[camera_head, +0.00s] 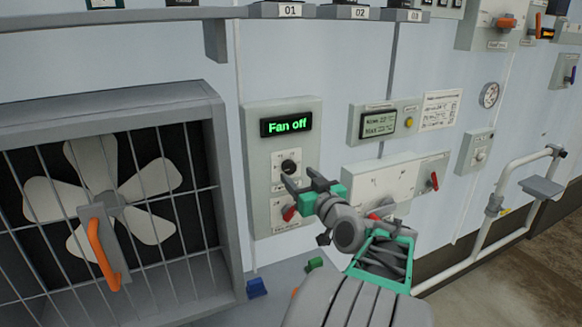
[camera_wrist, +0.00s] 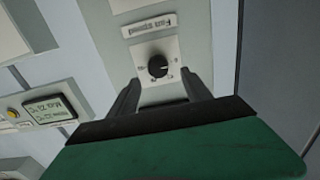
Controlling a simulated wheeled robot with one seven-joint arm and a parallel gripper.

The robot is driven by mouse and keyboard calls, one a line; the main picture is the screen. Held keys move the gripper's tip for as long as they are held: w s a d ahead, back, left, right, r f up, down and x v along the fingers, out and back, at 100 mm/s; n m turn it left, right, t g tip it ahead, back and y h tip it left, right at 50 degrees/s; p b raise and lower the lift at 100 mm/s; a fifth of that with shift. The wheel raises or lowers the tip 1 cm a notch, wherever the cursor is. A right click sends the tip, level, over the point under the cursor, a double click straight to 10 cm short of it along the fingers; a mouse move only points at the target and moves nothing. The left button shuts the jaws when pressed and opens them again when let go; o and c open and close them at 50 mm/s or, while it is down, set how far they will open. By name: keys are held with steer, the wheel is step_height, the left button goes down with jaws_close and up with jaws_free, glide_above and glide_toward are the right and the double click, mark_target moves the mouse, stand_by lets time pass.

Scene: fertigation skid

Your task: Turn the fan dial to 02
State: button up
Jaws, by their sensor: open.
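The fan dial is a small round black knob (camera_head: 289,167) on a white plate of the grey fan panel (camera_head: 256,170). A green display (camera_head: 287,125) above it reads "Fan off". In the wrist view the dial (camera_wrist: 158,67) sits upside down below a "Fan speed" label, with small marks around it too small to read. My gripper (camera_head: 301,177) is open and empty, close in front of the panel at the dial's lower right. In the wrist view its two dark fingers (camera_wrist: 161,86) stand either side of the dial's line, apart from it.
A red switch (camera_head: 289,213) sits just below the dial. A caged fan (camera_head: 113,200) with an orange handle is at left. Right are a small display box (camera_head: 378,122), a white box with a red lever (camera_head: 434,181) and a white pipe rail (camera_head: 490,225).

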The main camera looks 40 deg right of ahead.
mark_target(291, 168)
steer(key=p+x, duration=0.1)
steer(key=x, duration=0.4)
steer(key=shift+w+d+p, duration=0.15)
steer(key=shift+w+p, duration=0.05)
steer(key=shift+p, duration=0.15)
jaws_close()
